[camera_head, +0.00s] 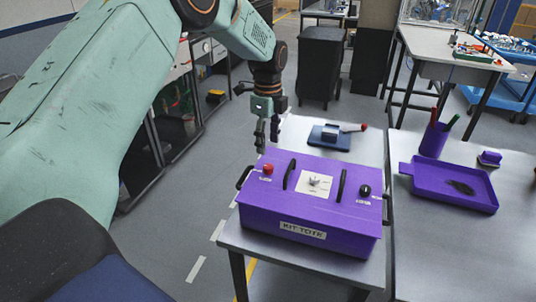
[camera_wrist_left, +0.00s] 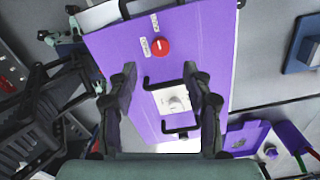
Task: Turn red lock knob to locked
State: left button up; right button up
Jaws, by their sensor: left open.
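The red lock knob (camera_head: 268,169) sits on the left end of the top of a purple kit tote (camera_head: 280,206), with a small label beside it. In the left wrist view the red knob (camera_wrist_left: 161,47) is round, with white labels at its side and above it. My left gripper (camera_head: 267,136) is above and behind the tote's left end in the head view, apart from the knob. In the left wrist view its two fingers (camera_wrist_left: 165,95) are spread, with nothing between them but the tote lid in the background. My right gripper is not in view.
The tote lid also bears two black handles (camera_head: 290,175), a white plate with a metal knob (camera_head: 314,183) and a black knob (camera_head: 365,190). Behind it lies a dark blue fixture (camera_head: 328,144) with a red-tipped lever. A purple tray (camera_head: 450,198) is on the right table.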

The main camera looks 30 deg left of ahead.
pick_arm(q)
jog(key=shift+r, duration=2.05)
jog(key=shift+s+f, duration=0.1)
